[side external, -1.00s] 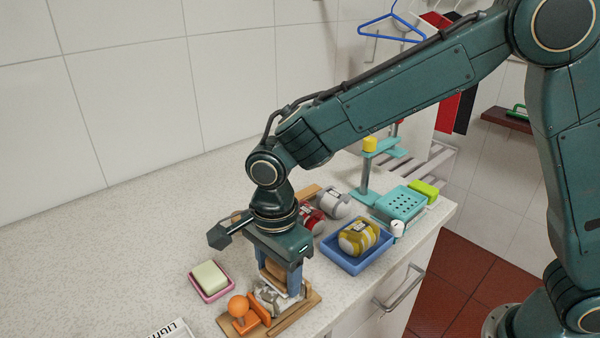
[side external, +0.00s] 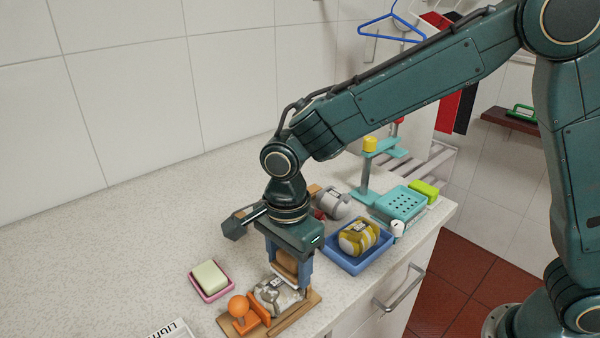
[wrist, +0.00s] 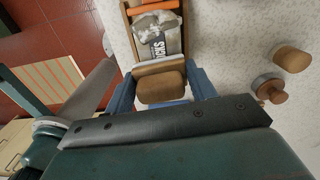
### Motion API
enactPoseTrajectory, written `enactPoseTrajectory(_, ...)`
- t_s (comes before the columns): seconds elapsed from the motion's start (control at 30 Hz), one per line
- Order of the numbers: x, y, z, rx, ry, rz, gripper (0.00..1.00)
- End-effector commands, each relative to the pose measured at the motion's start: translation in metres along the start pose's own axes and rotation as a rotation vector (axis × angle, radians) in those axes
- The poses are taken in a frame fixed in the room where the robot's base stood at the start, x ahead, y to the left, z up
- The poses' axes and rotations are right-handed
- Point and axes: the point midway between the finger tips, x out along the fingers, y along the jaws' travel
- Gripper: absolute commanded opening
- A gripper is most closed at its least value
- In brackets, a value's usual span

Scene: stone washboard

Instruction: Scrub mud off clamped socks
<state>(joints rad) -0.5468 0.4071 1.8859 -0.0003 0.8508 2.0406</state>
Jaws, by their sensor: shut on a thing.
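A grey and white sock bundle (side external: 276,296) with brown smudges lies on a wooden washboard (side external: 310,301), behind an orange clamp with a round knob (side external: 238,306). The bundle also shows in the wrist view (wrist: 157,40), with the clamp bar (wrist: 153,6) at its far end. My gripper (side external: 288,270) is shut on a brown wooden brush (wrist: 162,90), its blue fingers on both sides of the block. The brush is at the end of the bundle away from the clamp. Its bristles are mostly hidden, so I cannot tell if they touch the sock.
Green soap (side external: 210,277) sits in a pink dish at the left. A blue tray (side external: 345,262) holds a yellow striped bundle. Another grey bundle (side external: 333,204) lies behind my gripper. A teal stand (side external: 364,178) and perforated teal block (side external: 401,203) stand at the back right.

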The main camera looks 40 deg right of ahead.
Motion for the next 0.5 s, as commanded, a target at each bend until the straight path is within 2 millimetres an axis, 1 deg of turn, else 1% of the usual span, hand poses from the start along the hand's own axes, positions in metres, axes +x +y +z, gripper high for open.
enactPoseTrajectory(0.03,-0.014,-0.001,0.001,-0.001,-0.004,-0.006,0.34)
enactPoseTrajectory(0.07,-0.019,0.000,0.001,-0.001,-0.003,-0.005,0.34)
enactPoseTrajectory(0.5,-0.052,0.000,0.001,-0.001,-0.002,-0.003,0.34)
